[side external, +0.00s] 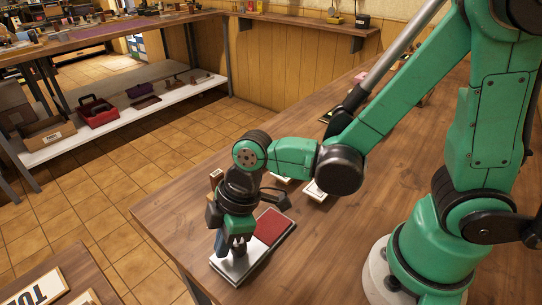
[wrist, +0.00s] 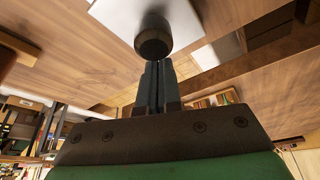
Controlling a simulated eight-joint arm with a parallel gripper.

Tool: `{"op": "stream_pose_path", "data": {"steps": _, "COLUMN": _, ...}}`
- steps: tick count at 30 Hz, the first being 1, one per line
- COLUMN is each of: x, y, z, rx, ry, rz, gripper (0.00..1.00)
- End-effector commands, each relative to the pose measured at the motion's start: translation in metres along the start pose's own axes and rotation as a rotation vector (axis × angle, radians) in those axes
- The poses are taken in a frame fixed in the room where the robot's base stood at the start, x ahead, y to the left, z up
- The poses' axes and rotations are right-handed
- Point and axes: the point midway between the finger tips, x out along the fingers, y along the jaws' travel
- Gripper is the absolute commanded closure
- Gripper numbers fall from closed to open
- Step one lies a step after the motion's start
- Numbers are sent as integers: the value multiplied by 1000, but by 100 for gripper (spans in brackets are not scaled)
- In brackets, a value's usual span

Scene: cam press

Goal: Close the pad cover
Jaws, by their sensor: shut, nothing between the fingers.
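The pad shows a dark red surface (side external: 270,228) on a flat silver tray near the table's front corner in the side view. A silver panel (side external: 232,268) lies at its near left, in line with it; the red surface is uncovered. I cannot tell where the cover hinges. My gripper (side external: 237,249) points down over the silver panel, hiding part of it. In the wrist view my fingers (wrist: 156,64) are together with nothing between them. Their tips are close to a dark round knob-like piece (wrist: 153,40) in front of a pale plate (wrist: 190,15); contact is unclear.
A small wooden block (side external: 216,178) stands behind my wrist. A dark object (side external: 275,197) is just behind the pad, and a pale block (side external: 315,191) lies farther back. The wooden table (side external: 165,215) is clear at the left, with its edge close by.

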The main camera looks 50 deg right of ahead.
Motion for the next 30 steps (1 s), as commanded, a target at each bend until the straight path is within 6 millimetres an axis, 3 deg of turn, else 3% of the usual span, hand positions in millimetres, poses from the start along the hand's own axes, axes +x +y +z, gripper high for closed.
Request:
{"op": "stream_pose_path", "data": {"steps": 10, "x": -1, "y": 2, "z": 4, "rx": 2, "ry": 0, "rz": 0, "gripper": 100}}
{"op": "stream_pose_path", "data": {"steps": 21, "x": -22, "y": 34, "z": 62, "rx": 8, "ry": -2, "rz": 2, "gripper": 100}}
{"op": "stream_pose_path", "data": {"steps": 30, "x": -24, "y": 37, "z": 68, "rx": -2, "ry": -1, "rz": -1, "gripper": 100}}
